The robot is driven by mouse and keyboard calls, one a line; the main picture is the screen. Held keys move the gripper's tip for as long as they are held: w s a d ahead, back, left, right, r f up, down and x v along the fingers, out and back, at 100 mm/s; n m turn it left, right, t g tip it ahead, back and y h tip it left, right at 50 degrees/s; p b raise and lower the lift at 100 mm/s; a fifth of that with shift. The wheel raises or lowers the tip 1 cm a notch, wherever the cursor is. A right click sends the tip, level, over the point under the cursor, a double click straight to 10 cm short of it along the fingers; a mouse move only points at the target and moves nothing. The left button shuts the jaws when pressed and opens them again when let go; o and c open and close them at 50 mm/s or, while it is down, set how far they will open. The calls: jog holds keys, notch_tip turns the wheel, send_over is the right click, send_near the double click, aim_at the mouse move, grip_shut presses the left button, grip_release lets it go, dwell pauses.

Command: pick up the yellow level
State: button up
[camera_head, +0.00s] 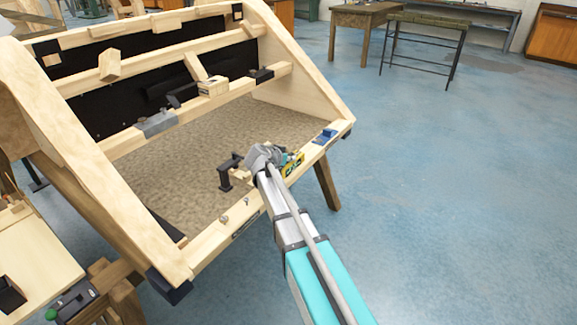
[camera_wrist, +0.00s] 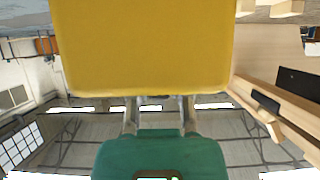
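The yellow level (camera_head: 293,166) shows as a small yellow piece with dark markings by the front beam of the wooden frame, just right of my gripper (camera_head: 262,156). In the wrist view a large plain yellow face, which looks like the level (camera_wrist: 145,45), fills the upper middle. My gripper's two fingers (camera_wrist: 160,112) run up behind its lower edge, spaced apart. Their tips are hidden, so I cannot tell whether they touch or grip it.
The wooden bodyframe (camera_head: 215,240) surrounds a brown speckled panel (camera_head: 180,170). A black clamp-like piece (camera_head: 228,172) stands just left of my gripper. A blue item (camera_head: 325,136) lies on the beam farther right.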

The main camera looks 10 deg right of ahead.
grip_shut()
jog(key=shift+r, duration=0.1)
notch_tip(320, 180, up, 3)
jog(key=p, duration=0.2)
jog(key=shift+f+p, duration=0.2)
jog(key=shift+p, duration=0.15)
jog(key=s+r+p, duration=1)
jog(key=s, duration=0.4)
jog(key=shift+r, duration=0.15)
jog(key=shift+a+r+p, duration=0.1)
jog(key=shift+p, duration=0.2)
